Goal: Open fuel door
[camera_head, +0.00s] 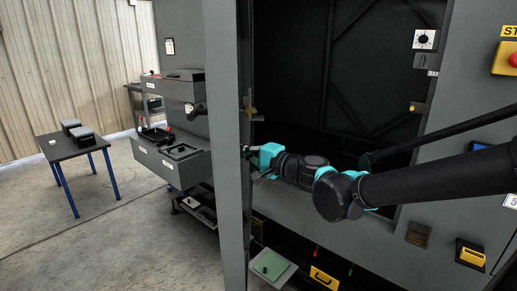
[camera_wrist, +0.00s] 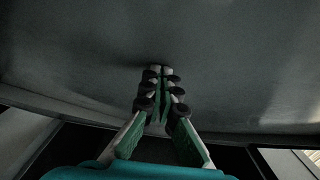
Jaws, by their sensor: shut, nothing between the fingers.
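A tall grey door-like panel (camera_head: 228,150) stands nearly edge-on at the left of a dark, open enclosure (camera_head: 340,70). I cannot tell for certain whether it is the fuel door. My gripper (camera_head: 250,151) is by the panel's inner side, in front of the opening. In the wrist view my gripper (camera_wrist: 160,72) has its fingertips together and holds nothing. The tips point at a broad, plain grey surface (camera_wrist: 230,60) close ahead. I cannot tell whether they touch it.
A panel at the right carries a red emergency stop button (camera_head: 514,60) and a yellow-fronted latch (camera_head: 470,256). A small green-topped tray (camera_head: 272,268) sits low below the opening. A dark table (camera_head: 72,146) stands far left, with clear floor around it.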

